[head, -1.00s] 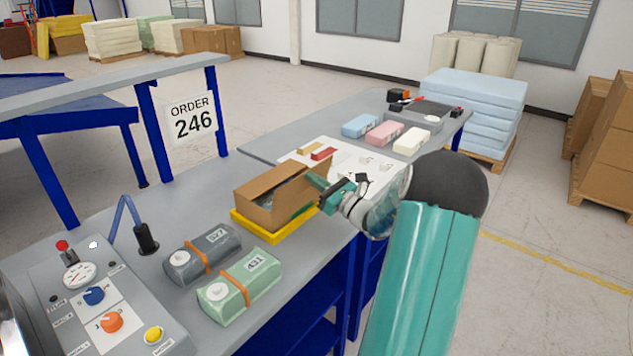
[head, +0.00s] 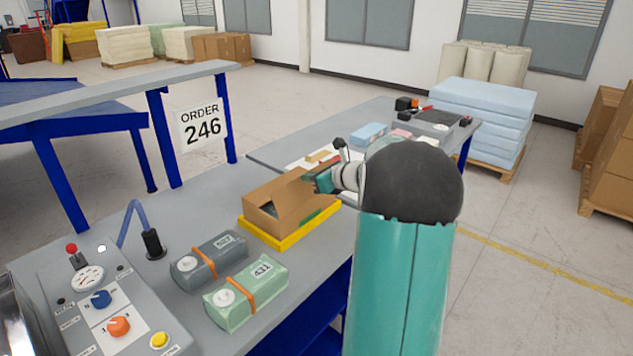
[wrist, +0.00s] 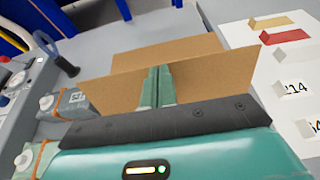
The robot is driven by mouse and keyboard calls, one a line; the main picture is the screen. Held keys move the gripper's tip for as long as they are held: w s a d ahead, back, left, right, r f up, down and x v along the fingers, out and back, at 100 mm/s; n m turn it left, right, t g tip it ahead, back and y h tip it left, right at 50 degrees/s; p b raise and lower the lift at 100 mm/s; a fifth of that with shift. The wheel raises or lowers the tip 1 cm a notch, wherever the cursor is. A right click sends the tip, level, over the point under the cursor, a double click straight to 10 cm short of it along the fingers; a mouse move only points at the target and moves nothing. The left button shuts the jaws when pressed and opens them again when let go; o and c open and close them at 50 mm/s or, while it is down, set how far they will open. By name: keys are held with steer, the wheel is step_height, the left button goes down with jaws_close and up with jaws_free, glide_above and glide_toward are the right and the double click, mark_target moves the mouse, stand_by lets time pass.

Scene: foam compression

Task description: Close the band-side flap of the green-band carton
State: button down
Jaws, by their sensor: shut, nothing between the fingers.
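The brown carton (head: 262,222) sits in a yellow tray (head: 283,243) on the grey bench, its top open with something dark inside. A strip of green (head: 322,216) shows low on its right side. The flap on that side (head: 298,196) stands up at a tilt; it also shows in the wrist view (wrist: 212,80), with another cardboard panel (wrist: 165,52) behind it. My gripper (head: 320,183) is shut and empty at this flap's outer side. In the wrist view its fingertips (wrist: 155,72) overlap the flap and seem to be against it; exact contact is unclear.
Grey (head: 208,258) and green (head: 247,292) strapped packs lie left of the carton. A control box (head: 105,310) stands at the front left. A second table holds foam blocks (head: 368,133). Blue foam sheets (head: 485,115) are stacked behind.

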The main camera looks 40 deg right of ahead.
steer(key=w+g, duration=0.2)
steer(key=g, duration=0.1)
steer(key=shift+w+a, duration=0.15)
steer(key=shift+a, duration=0.05)
steer(key=w+g, duration=0.1)
steer(key=g, duration=0.1)
steer(key=w+f+g, duration=0.1)
steer(key=g, duration=0.1)
steer(key=w+f+g, duration=0.1)
steer(key=w+g, duration=0.1)
steer(key=shift+a+f+g+h, duration=0.1)
steer(key=shift+f+g+h, duration=0.05)
steer(key=shift+g+h, duration=0.25)
steer(key=shift+w+f, duration=0.4)
steer(key=shift+f, duration=0.25)
steer(key=shift+f, duration=0.1)
steer(key=shift+r, duration=0.2)
steer(key=v, duration=1.5)
steer(key=shift+w, duration=0.15)
steer(key=shift+a, duration=0.15)
